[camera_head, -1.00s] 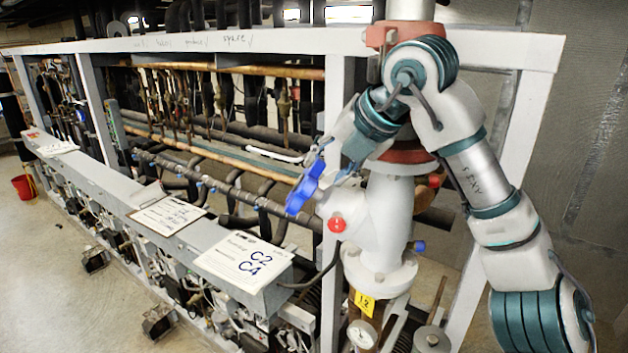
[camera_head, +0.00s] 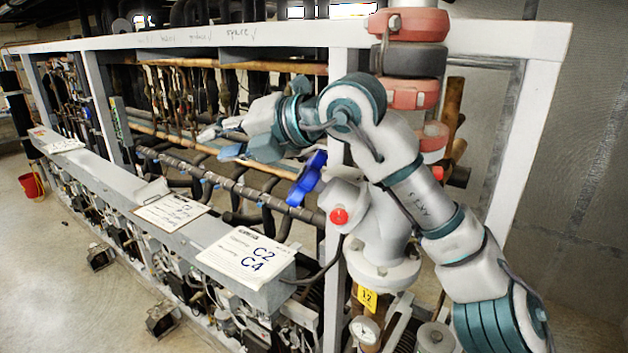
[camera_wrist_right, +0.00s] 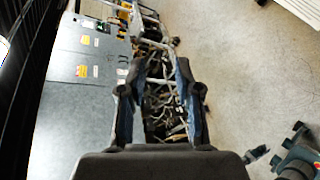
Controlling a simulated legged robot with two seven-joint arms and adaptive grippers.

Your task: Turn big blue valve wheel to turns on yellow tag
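The wheel is not clear in that view. My left gripper does not show.
A red knob (camera_head: 339,216) sits close beside the wheel. The rack's white frame (camera_head: 540,90) surrounds the valve. Papers marked C2 C4 (camera_head: 245,262) lie on the grey ledge. Pipes run behind. A gauge (camera_head: 364,330) is below the tag.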

